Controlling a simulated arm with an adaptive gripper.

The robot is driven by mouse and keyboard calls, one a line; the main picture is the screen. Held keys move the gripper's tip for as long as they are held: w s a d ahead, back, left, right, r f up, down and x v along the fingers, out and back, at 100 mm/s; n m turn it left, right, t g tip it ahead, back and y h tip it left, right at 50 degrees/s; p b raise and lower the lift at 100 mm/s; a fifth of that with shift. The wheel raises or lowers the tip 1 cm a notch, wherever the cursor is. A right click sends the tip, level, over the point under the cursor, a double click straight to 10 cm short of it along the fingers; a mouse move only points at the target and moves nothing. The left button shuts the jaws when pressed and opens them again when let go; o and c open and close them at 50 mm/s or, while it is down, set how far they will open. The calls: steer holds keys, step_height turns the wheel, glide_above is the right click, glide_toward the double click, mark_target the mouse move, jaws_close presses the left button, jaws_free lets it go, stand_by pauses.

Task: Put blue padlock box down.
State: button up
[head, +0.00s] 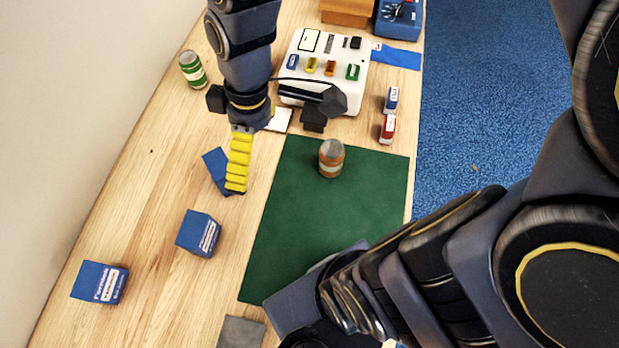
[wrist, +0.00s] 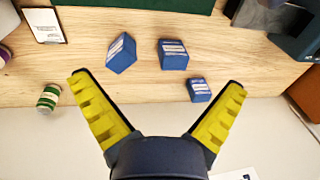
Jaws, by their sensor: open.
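Three blue boxes with white labels stand on the wooden table. One (head: 216,168) is partly hidden behind my gripper (head: 237,186) in the head view, one (head: 198,233) is nearer, and one (head: 100,282) is at lower left. The labels are too small to read surely, so I cannot tell which is the padlock box. In the wrist view, the boxes show at left (wrist: 122,53), middle (wrist: 172,54) and lower right (wrist: 199,90). My gripper (wrist: 159,82) is open there, its yellow-padded fingers wide apart, with nothing gripped between them.
A green mat (head: 290,235) carries an orange-brown can (head: 331,158). A green-and-white can (head: 193,69) stands far left. A white device (head: 335,92) with coloured pieces is at the back. Small blue (head: 392,98) and red (head: 388,128) boxes stand near the right edge. Bare wood surrounds the two nearer blue boxes.

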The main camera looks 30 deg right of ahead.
steer(key=s+d+r+m+g+h, duration=0.1)
steer(key=s+r+m, duration=0.3)
steer(key=s+m, duration=0.5)
steer(key=shift+s+d+h, duration=0.3)
steer(key=shift+s+d, duration=0.45)
steer(key=shift+w+r, duration=0.1)
steer(key=w+a+r+n+y, duration=0.2)
steer(key=w+a+n, duration=0.2)
steer(key=w+a, duration=0.7)
steer(key=w+a+r+n+y, duration=0.15)
steer(key=w+a+n, duration=0.4)
steer(key=a, duration=0.95)
steer(key=a+f+m, duration=0.1)
steer(key=a+f, duration=0.3)
steer(key=f, duration=0.5)
steer(key=shift+w+f+t+y, duration=0.2)
steer(key=shift+t+y, duration=0.1)
steer(key=shift+y, duration=0.15)
